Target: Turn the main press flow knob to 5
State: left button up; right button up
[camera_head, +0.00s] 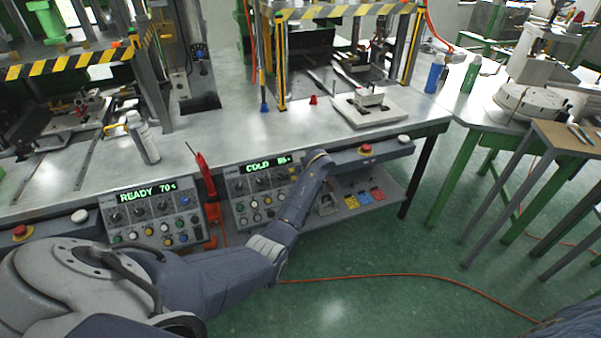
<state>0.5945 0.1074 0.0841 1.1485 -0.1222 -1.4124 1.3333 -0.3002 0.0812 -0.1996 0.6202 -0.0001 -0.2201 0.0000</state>
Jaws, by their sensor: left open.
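Two control panels stand at the bench front. The left panel (154,216) has a green display "READY 70" and a row of black knobs above coloured buttons. The right panel (240,200) shows "COLD" and a number like 85, with similar black knobs (262,182). The labels are too small to read, so I cannot tell which is the main press flow knob or its setting. My left arm crosses the lower picture and rises to the right panel's right edge. My left gripper (302,172) is open there, mostly hidden by my own wrist. My right gripper is out of view.
A red handle (204,174) stands between the panels. A red button (365,150) and a white button (403,139) sit on the bench front at right. Presses with striped guards stand behind. An orange cable (400,275) lies on the green floor.

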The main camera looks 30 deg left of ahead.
pick_arm(q)
jog(key=shift+w+a+f, duration=0.2)
jog(key=shift+f, duration=0.05)
jog(key=shift+c, duration=0.5)
grip_shut()
